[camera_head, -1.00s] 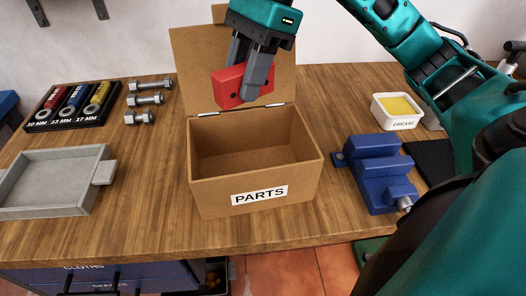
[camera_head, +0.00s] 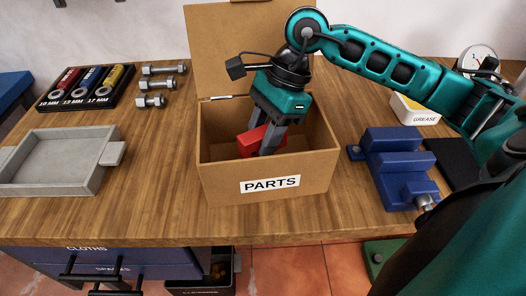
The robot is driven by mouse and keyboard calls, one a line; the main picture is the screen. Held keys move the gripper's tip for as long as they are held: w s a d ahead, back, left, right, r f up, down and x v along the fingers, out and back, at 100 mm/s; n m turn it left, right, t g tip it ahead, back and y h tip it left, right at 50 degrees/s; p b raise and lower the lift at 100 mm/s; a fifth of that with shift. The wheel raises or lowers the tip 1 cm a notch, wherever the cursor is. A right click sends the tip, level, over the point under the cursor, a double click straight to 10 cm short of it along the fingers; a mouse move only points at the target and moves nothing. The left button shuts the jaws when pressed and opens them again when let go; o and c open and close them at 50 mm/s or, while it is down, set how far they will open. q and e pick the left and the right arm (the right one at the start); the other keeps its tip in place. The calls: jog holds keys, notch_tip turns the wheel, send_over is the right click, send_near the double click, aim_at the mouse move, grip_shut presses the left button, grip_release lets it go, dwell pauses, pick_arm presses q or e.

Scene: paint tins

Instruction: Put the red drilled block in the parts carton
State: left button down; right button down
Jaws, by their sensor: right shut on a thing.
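The red drilled block (camera_head: 250,141) is down inside the open parts carton (camera_head: 225,181), a brown box with a PARTS label on its front. My right gripper (camera_head: 269,145) reaches into the carton from above, its fingers shut on the block. The block is slightly tilted. Its lower part is close to the carton floor, but I cannot tell whether it touches. The carton's lid (camera_head: 222,52) stands open at the back. My left gripper is not in view.
A blue vise (camera_head: 397,165) and a grease tub (camera_head: 414,109) stand to the right of the carton. A grey tray (camera_head: 62,160), several bolts (camera_head: 163,69) and a black socket rack (camera_head: 88,87) are on the left. The wood between tray and carton is clear.

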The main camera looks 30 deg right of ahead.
notch_tip(320, 180, down, 4)
jog(key=shift+r+b, duration=0.15)
jog(key=shift+b, duration=0.15)
jog(key=shift+f, duration=0.2)
jog(key=shift+f, duration=0.2)
jog(key=c, duration=0.7)
grip_release()
jog(key=shift+r, duration=0.1)
